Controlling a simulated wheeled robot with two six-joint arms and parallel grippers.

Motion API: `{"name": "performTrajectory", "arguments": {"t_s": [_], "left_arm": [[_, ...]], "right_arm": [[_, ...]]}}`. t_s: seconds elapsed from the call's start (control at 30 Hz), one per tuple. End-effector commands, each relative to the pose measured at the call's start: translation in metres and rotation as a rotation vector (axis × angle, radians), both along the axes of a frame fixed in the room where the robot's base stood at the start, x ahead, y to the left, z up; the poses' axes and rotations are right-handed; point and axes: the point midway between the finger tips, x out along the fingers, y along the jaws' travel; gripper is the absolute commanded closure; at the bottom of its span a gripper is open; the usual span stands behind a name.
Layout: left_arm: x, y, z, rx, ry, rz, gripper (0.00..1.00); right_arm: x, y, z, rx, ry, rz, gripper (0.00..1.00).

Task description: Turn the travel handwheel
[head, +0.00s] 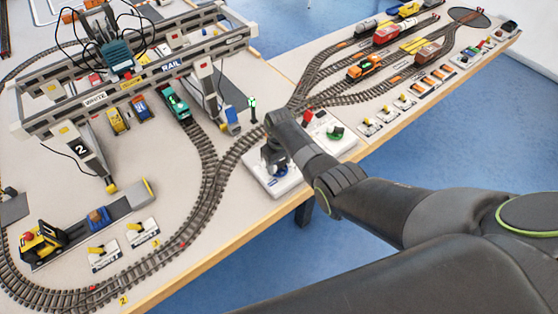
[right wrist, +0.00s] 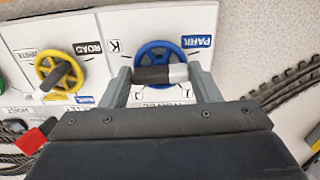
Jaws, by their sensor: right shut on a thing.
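The blue handwheel (right wrist: 160,47) sits on a white panel in the right wrist view, with a PARK label at its upper right. Lettering below it is partly covered. My right gripper (right wrist: 161,76) is shut on its black-and-white handle (right wrist: 158,74), one finger on each side. In the head view my right gripper (head: 274,158) is down at the control panel (head: 262,178), and a bit of the blue wheel (head: 280,170) shows below it. The gantry crane (head: 130,68) spans the tracks at the upper left. My left gripper is not in view.
A yellow handwheel (right wrist: 60,72) with a black knob is left of the blue one. A red part (right wrist: 36,136) is at the lower left. In the head view a green knob (head: 336,132) is to the right. Model tracks (head: 205,195) and a small signal (head: 252,108) are close by.

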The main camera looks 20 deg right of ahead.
Motion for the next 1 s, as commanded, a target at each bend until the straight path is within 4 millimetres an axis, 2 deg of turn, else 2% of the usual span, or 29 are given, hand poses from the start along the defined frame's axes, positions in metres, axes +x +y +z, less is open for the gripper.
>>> {"name": "performTrajectory", "arguments": {"t_s": [0.4, 1.0], "left_arm": [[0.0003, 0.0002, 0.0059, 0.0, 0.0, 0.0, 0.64], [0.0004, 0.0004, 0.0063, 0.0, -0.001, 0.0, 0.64]], "right_arm": [[0.0014, -0.0004, 0.0013, 0.001, -0.003, 0.211, 0.66], [0.0016, -0.0003, 0.001, 0.0, -0.003, 0.25, 0.66]]}}
